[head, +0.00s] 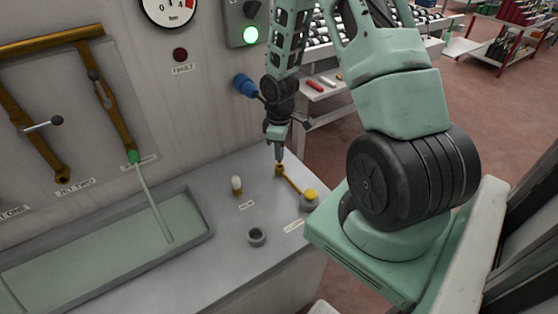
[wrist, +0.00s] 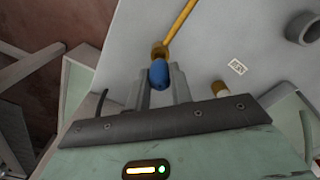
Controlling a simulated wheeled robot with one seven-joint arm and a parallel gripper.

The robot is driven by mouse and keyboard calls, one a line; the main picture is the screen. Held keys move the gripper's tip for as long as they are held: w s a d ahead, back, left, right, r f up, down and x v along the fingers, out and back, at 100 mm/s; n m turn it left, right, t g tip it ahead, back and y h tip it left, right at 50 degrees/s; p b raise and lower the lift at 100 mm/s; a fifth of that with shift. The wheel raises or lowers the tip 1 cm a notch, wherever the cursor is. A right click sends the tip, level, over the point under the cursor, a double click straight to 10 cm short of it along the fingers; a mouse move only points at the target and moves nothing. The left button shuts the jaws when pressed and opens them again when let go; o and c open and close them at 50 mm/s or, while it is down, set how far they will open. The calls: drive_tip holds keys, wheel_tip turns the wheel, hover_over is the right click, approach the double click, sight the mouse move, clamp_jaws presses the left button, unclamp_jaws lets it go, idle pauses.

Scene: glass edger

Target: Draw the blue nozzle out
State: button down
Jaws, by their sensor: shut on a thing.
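The blue nozzle (wrist: 159,73) is between the two fingers of my gripper (wrist: 160,86), which is shut on it. The nozzle's far end meets a brass-coloured socket (wrist: 159,50) at the end of a yellow bar; I cannot tell how deep it sits. In the head view my gripper (head: 279,154) points down over that socket (head: 280,169) at the right end of the grey bench. The nozzle does not show clearly there, hidden by my fingers.
The yellow bar (head: 293,184) runs to a yellow-capped post (head: 309,199). A small white-and-yellow piece (head: 237,185) and a grey cup (head: 257,237) stand nearby. A green-tipped jet (head: 133,157) sprays into the trough (head: 208,218). A blue knob (head: 244,85) projects from the wall.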

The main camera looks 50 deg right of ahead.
drive_tip(key=shift+r+p, duration=0.4)
drive_tip(key=shift+r, duration=0.25)
wheel_tip(320, 180, up, 4)
drive_tip(key=p, duration=0.3)
drive_tip(key=shift+p, duration=0.4)
